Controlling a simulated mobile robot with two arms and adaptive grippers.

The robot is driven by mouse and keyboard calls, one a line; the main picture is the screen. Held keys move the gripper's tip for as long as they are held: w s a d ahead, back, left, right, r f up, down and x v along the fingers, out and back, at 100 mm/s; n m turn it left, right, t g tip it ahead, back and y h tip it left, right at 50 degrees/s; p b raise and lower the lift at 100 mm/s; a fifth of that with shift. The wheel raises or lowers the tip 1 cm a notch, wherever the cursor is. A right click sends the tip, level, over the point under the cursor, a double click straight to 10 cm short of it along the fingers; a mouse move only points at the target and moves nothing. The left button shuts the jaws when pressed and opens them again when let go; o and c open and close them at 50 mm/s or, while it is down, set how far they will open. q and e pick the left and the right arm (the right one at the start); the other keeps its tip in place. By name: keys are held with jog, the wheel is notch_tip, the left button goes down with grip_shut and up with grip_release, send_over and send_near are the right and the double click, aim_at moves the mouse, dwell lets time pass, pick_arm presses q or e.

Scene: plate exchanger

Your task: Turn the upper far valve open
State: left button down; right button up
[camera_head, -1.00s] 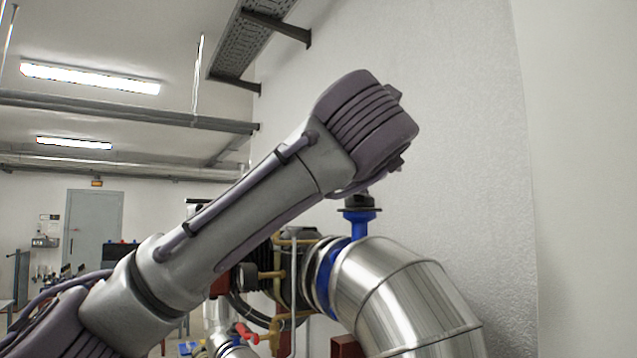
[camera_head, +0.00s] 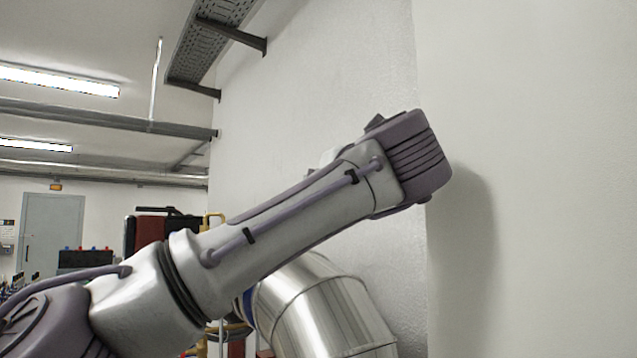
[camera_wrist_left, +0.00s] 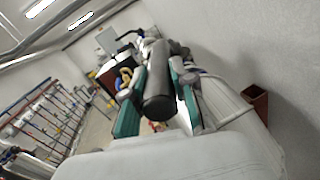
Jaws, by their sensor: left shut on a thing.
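In the left wrist view, my left gripper (camera_wrist_left: 158,72) has its two green-sided fingers on either side of a dark grey cylindrical handle (camera_wrist_left: 157,102) and is shut on it. The handle looks like the valve's lever, but its far end and valve body are hidden or too small to make out. In the head view, my left arm slants up to the right across the middle and hides the gripper and the valve. My right gripper shows in neither view.
A shiny metal pipe elbow (camera_head: 325,312) lies below my left arm in the head view. A white wall (camera_head: 535,190) stands close on the right. A cable tray (camera_head: 205,45) hangs above. A grey door (camera_head: 50,235) is far left.

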pick_arm(q)
jog(key=shift+r, duration=0.3)
jog(key=c, duration=1.2)
grip_release()
jog(key=shift+o, duration=1.3)
jog(key=shift+d+f, duration=0.15)
jog(key=shift+w+d+f, duration=0.1)
jog(key=shift+w+d, duration=0.05)
jog(key=shift+s, duration=0.5)
jog(key=v, duration=1.1)
jog(key=shift+d, duration=0.1)
